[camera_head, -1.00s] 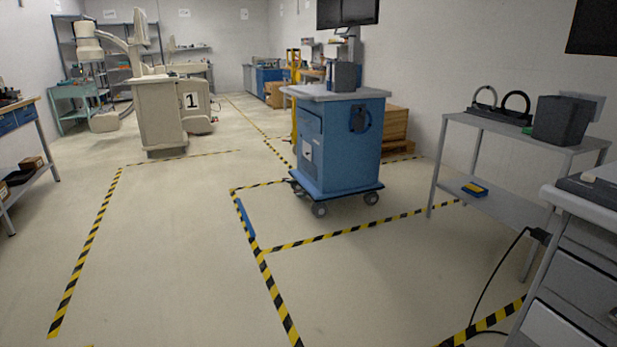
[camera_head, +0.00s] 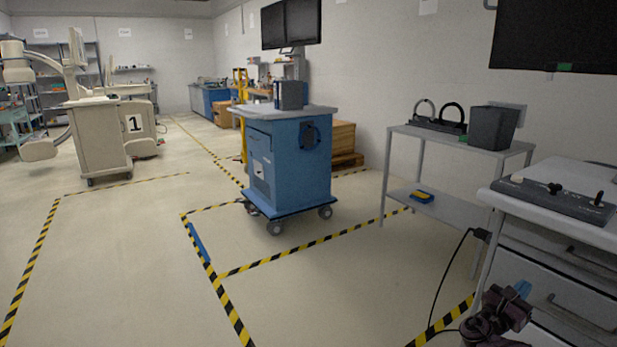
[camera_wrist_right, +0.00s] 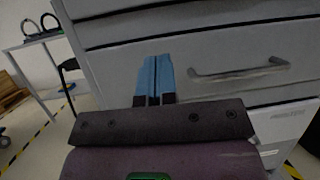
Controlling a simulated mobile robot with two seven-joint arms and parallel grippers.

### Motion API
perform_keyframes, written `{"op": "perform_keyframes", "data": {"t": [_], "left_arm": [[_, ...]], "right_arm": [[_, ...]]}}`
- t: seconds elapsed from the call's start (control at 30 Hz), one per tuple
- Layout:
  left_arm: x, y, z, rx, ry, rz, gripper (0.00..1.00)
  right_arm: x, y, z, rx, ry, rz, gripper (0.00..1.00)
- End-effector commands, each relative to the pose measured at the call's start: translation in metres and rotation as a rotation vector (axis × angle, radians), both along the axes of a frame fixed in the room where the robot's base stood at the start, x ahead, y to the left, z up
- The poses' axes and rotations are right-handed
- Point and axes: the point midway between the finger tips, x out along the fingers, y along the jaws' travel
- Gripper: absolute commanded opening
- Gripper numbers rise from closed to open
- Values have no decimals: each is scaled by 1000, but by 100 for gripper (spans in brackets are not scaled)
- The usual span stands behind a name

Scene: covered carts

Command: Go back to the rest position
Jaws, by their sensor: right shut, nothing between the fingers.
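My right gripper (camera_head: 521,290) is at the lower right of the head view, in front of the grey drawer cabinet (camera_head: 575,262). In the right wrist view its two blue fingers (camera_wrist_right: 154,82) lie side by side, shut, with nothing between them. Behind them in that view is a drawer front with a bar handle (camera_wrist_right: 238,72). I cannot tell whether the fingers touch the drawer front. My left gripper is not in view.
A blue wheeled cart (camera_head: 290,170) with monitors above stands mid-floor. A grey side table (camera_head: 455,140) holds a dark bin (camera_head: 492,128). A control panel (camera_head: 555,196) lies on the cabinet top. A black cable hangs beside the cabinet. Floor at left is open, with striped tape.

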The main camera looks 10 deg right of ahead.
Motion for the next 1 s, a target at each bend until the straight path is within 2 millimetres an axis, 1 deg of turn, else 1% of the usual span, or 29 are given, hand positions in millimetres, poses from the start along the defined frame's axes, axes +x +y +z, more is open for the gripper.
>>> {"op": "perform_keyframes", "data": {"t": [0.03,0.27,0.37,0.47,0.5,0.57,0.7,0.77,0.8,0.87,0.9,0.97,1.0], "left_arm": [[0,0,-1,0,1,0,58],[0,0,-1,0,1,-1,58],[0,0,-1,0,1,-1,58],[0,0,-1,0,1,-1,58],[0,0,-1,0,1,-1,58],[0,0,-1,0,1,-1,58],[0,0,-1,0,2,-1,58],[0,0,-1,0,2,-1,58],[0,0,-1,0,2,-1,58],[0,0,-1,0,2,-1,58],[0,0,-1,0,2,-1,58],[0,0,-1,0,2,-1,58],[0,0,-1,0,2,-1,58]], "right_arm": [[-10,4,-21,42,6,33,0],[-42,7,-64,230,-55,167,0],[-62,12,-87,347,-91,234,0],[-88,21,-113,498,-136,308,0],[-99,27,-124,565,-156,337,0],[-117,36,-138,669,-190,373,0],[-161,63,-167,923,-272,438,0],[-181,77,-176,1036,-311,453,0],[-194,87,-181,1113,-338,461,0],[-215,102,-188,1230,-381,464,0],[-229,113,-191,1309,-410,463,0],[-251,131,-194,1429,-457,453,0],[-265,143,-194,1508,-491,442,0]]}}
